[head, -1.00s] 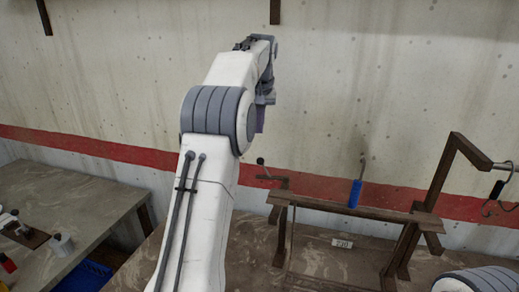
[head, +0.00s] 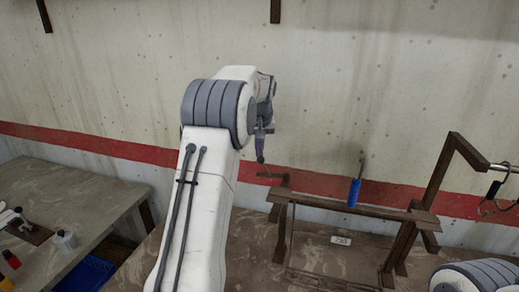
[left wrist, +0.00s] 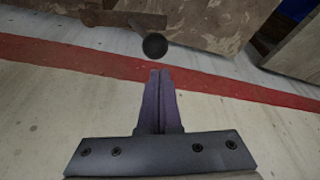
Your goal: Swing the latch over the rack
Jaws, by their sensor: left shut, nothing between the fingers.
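The wooden rack (head: 320,203) stands on the bench at the right. The dark latch (head: 270,175) is at its left end, its arm pointing left. In the left wrist view its round black knob (left wrist: 154,45) lies just past my fingertips, with a small gap apparent. My left gripper (head: 261,158) points down at the latch's outer end and hides the knob in the head view. Its fingers (left wrist: 158,74) are shut together and empty. A tool with a blue handle (head: 354,192) stands upright at the rack's rail. My right gripper is out of view.
A dark wooden post with a metal rod and hook (head: 495,190) rises at the right. A numbered label (head: 341,240) lies below the rail. A side table (head: 70,205) with small bottles stands at the left. The wall is close behind the rack.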

